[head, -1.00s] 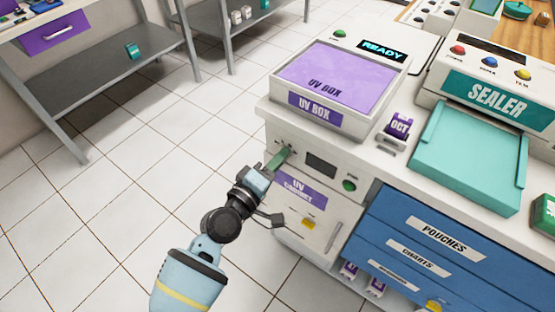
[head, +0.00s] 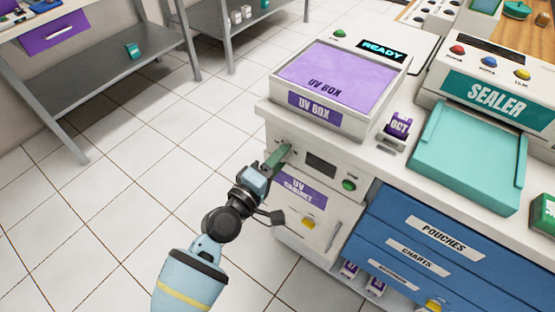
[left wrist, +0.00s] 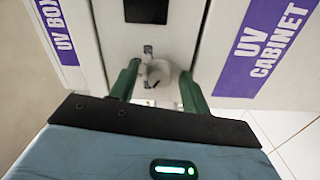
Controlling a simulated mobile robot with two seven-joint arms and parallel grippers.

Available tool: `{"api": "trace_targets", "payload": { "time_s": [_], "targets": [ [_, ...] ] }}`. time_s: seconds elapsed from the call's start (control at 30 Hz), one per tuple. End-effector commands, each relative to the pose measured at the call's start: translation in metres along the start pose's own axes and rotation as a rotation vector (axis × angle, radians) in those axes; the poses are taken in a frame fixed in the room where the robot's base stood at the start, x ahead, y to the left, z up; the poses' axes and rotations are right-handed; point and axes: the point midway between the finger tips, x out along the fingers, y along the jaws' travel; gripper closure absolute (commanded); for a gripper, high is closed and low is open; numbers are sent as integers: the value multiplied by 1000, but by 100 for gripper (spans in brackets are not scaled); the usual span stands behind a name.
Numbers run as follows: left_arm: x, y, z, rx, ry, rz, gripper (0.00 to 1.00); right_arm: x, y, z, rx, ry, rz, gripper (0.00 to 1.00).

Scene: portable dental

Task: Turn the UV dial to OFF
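The UV cabinet (head: 320,195) is the white front panel under the counter, with a purple "UV CABINET" label. It also shows in the left wrist view (left wrist: 205,25). The pale round dial (left wrist: 158,72) sits on the panel in the left wrist view, with small dark marks beside it. The head view mostly hides it behind my fingers. My left gripper (head: 284,151) reaches the panel's upper left. In the left wrist view its green fingers (left wrist: 159,78) are spread, one on each side of the dial, with gaps visible. My right gripper is in neither view.
A dark display (head: 320,165) and a green button (head: 348,185) sit right of my fingers. The UV box (head: 337,80) and sealer (head: 490,100) stand on the counter above. Blue drawers (head: 430,235) are to the right. The tiled floor on the left is clear.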

Motion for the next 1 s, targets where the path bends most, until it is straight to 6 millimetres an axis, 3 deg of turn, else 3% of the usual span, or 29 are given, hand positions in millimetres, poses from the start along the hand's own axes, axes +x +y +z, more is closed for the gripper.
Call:
{"api": "trace_targets", "payload": {
  "time_s": [0.37, 0.8, 1.0],
  "targets": [
    [-4, 0, -1, 2, 1, 0, 49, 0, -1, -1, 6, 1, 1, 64],
    [-66, -1, 0, 2, 1, -2, 49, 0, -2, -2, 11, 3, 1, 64],
    [-78, 0, 0, 2, 1, 0, 49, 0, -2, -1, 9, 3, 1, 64]
  ]
}}
